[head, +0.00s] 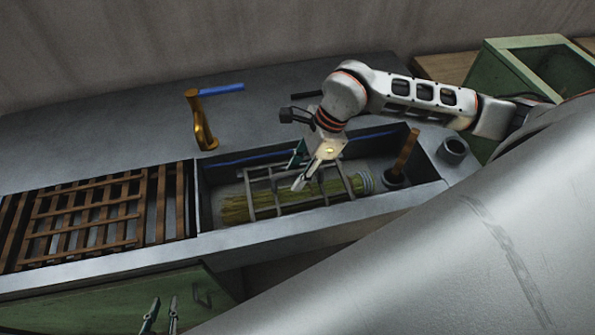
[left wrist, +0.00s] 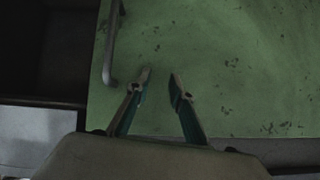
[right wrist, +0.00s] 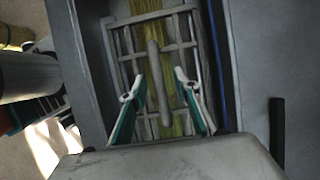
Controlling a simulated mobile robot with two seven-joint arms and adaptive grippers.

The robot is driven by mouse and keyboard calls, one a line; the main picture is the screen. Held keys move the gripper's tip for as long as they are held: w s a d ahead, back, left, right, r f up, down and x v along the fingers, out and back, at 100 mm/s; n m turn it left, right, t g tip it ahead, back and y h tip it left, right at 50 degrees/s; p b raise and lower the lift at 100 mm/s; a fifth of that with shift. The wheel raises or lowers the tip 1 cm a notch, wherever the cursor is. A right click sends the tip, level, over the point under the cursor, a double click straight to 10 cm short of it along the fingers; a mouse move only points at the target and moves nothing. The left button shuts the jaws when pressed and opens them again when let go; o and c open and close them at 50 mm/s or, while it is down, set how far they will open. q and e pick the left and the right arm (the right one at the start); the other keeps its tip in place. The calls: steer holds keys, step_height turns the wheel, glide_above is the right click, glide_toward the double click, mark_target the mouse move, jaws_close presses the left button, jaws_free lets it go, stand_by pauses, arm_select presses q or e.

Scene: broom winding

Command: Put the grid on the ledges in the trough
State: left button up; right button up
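The grey metal grid (head: 262,190) is in the trough (head: 222,238), over a bundle of yellow-green straw (head: 236,209). I cannot tell whether it rests on the ledges, which I cannot make out. My right gripper (head: 302,176) is above the grid. In the right wrist view, its fingers (right wrist: 157,80) are open on either side of the grid's middle bar (right wrist: 154,62), with gaps between; whether they are down at its height is unclear. My left gripper (head: 160,308) is open and empty, low in front of the green cabinet door (left wrist: 230,70), far from the grid.
A wooden slatted rack (head: 90,212) lies left of the trough. A brass tap (head: 203,125) with a blue lever stands behind. A wooden peg (head: 406,152) stands at the trough's right end, near a grey cup (head: 453,148). The counter at back left is clear.

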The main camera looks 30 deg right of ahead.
steer(key=v, duration=1.1)
steer(key=shift+d+r, duration=0.15)
steer(key=shift+r, duration=0.25)
step_height(320, 180, up, 7)
steer(key=p, duration=0.4)
steer(key=shift+s, duration=0.1)
